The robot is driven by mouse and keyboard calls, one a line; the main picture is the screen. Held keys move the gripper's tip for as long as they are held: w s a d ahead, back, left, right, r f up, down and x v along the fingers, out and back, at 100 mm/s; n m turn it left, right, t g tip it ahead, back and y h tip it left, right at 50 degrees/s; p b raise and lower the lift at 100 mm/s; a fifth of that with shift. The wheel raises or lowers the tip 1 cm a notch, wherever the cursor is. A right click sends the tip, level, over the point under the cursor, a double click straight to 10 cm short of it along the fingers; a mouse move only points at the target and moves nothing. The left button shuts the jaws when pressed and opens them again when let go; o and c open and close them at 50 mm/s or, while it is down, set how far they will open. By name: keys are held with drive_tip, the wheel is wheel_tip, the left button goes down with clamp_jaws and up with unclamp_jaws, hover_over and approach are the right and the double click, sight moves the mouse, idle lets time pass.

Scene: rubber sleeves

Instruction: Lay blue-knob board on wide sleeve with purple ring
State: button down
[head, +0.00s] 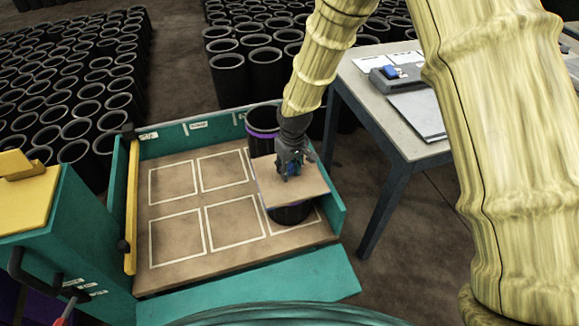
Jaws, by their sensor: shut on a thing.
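My gripper (290,170) is shut on the blue knob (292,169) of a thin tan board (313,187), which hangs nearly flat below it. The wide black sleeve with the purple ring (262,134) stands upright at the back right of the teal-walled tray. The board hides that sleeve's lower part; I cannot tell whether they touch. Another black sleeve (290,214) shows below the board's front edge, its top hidden by the board. I cannot tell the gap between the board and this sleeve.
The tray floor (195,197) has several empty white-outlined squares on its left and middle. A teal wall (329,180) edges its right side. A table (390,130) with a clipboard stands to the right. Many black sleeves (75,130) stand behind and left of the tray.

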drive_tip(key=shift+f, duration=0.2)
drive_tip(key=c, duration=1)
unclamp_jaws()
